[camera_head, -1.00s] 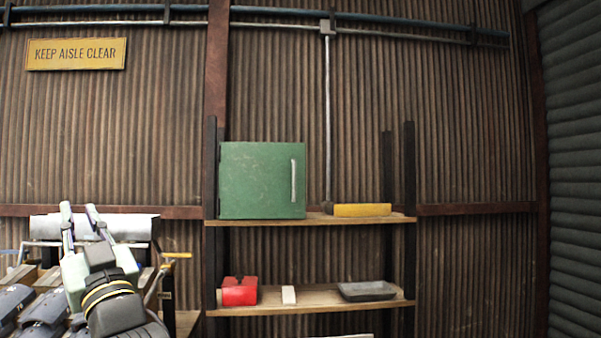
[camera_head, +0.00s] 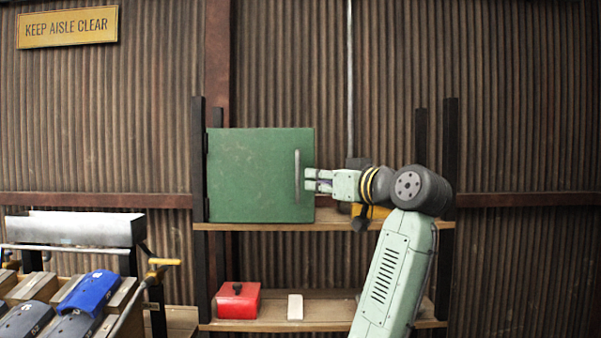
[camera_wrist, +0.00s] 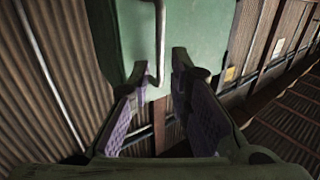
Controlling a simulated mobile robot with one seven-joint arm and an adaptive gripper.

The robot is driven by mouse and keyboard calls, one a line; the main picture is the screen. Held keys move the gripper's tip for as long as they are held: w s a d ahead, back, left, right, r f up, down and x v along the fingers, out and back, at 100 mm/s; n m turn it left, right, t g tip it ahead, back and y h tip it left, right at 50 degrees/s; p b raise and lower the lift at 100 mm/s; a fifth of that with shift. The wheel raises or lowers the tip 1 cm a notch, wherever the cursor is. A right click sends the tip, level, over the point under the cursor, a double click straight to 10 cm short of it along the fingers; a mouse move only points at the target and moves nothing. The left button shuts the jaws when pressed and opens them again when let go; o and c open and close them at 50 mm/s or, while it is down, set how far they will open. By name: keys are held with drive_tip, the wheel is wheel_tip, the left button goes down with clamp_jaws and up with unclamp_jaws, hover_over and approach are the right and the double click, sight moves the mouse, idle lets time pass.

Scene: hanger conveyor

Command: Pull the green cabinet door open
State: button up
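The green cabinet (camera_head: 250,175) stands on the upper shelf with its door shut. Its pale vertical handle (camera_head: 297,176) is near the door's right edge. My gripper (camera_head: 308,180) is at the handle, reaching in from the right. In the wrist view my gripper (camera_wrist: 166,75) has its two fingers spread apart, with purple pads. The handle (camera_wrist: 160,40) there runs down between the fingertips, closer to the left one, in front of the green door (camera_wrist: 200,28). I cannot tell whether a finger touches it.
The upper shelf (camera_head: 260,227) holds a yellow item (camera_head: 378,212) behind my arm. The lower shelf (camera_head: 270,318) holds a red box (camera_head: 238,300) and a pale block (camera_head: 295,307). A bench with grey and blue parts (camera_head: 90,292) is at the left.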

sight(299, 177)
drive_tip(key=p+x, duration=0.2)
drive_tip(key=x, duration=0.5)
drive_tip(key=shift+w+a+r+p, duration=0.1)
drive_tip(key=shift+w+a+p, duration=0.1)
drive_tip(key=shift+p, duration=0.2)
drive_tip(key=shift+w+a, duration=0.3)
drive_tip(key=shift+w, duration=0.2)
drive_tip(key=shift+c, duration=0.5)
clamp_jaws()
